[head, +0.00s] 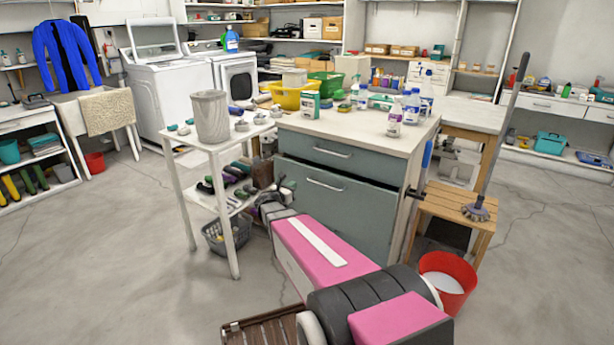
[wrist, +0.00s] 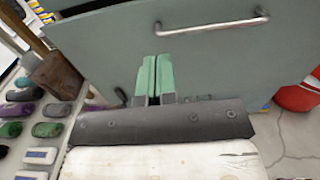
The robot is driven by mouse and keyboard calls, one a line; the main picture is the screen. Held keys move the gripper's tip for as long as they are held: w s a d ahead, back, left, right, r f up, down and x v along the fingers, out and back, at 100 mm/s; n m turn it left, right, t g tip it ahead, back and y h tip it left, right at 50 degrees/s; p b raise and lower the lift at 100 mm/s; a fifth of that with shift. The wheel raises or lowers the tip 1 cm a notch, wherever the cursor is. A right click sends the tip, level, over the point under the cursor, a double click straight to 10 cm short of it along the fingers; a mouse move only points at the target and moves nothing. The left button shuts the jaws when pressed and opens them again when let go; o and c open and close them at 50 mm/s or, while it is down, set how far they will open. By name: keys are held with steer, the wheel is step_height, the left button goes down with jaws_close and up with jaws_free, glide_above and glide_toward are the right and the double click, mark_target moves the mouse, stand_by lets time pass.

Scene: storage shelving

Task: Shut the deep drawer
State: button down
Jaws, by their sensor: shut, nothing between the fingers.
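The deep drawer (head: 345,215) is the tall lower grey-green front of the cabinet. A dark gap shows along its top edge, so it stands partly open. Its metal bar handle (head: 324,185) is near the top. In the wrist view the drawer front (wrist: 225,60) fills the upper part, with the handle (wrist: 212,25) at the top. My gripper (wrist: 153,75) is shut and empty, its green fingertips against or just before the drawer front below the handle. I cannot tell whether they touch. In the head view my arm hides the drawer's lower left part.
A shallow upper drawer (head: 328,150) looks closed. A white side table (head: 215,140) with a grey bin stands left. A wooden stool (head: 455,205), a mop and a red bucket (head: 448,280) stand right. A brown slatted item (head: 265,328) lies on the floor in front.

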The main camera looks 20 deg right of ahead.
mark_target(315, 172)
steer(key=x, duration=1.4)
steer(key=shift+s+d+f, duration=0.1)
steer(key=shift+s+d, duration=0.2)
steer(key=shift+s, duration=0.1)
